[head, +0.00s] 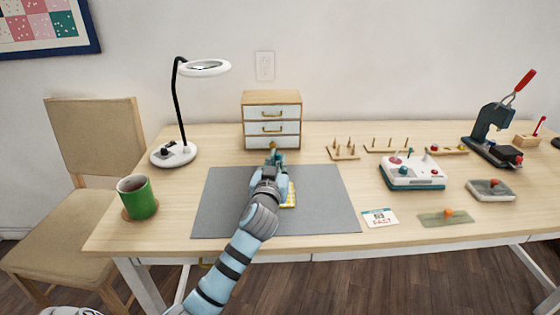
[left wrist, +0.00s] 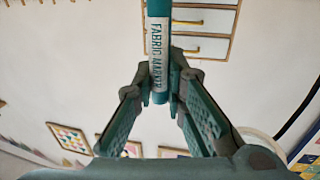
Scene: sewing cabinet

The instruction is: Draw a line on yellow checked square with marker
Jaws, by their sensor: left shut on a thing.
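My left gripper (head: 275,160) is over the grey mat (head: 223,205) on the table, in front of the small drawer cabinet. In the left wrist view, its two fingers (left wrist: 163,90) are shut on a teal marker with a white label reading "FABRIC MARKER" (left wrist: 158,50). The marker's upper end runs out of that view, and its tip does not show. The yellow checked square (head: 290,196) lies on the mat, mostly hidden behind my left gripper and wrist; only its right part shows. I cannot tell whether the marker touches it. My right gripper is not in view.
A drawer cabinet (head: 271,120) stands behind the mat. A lamp (head: 174,152) and a green mug (head: 138,198) are on the left. A white and teal device (head: 412,172), pegged wooden racks (head: 343,152) and a dark press (head: 490,140) are on the right. The mat's right part is clear.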

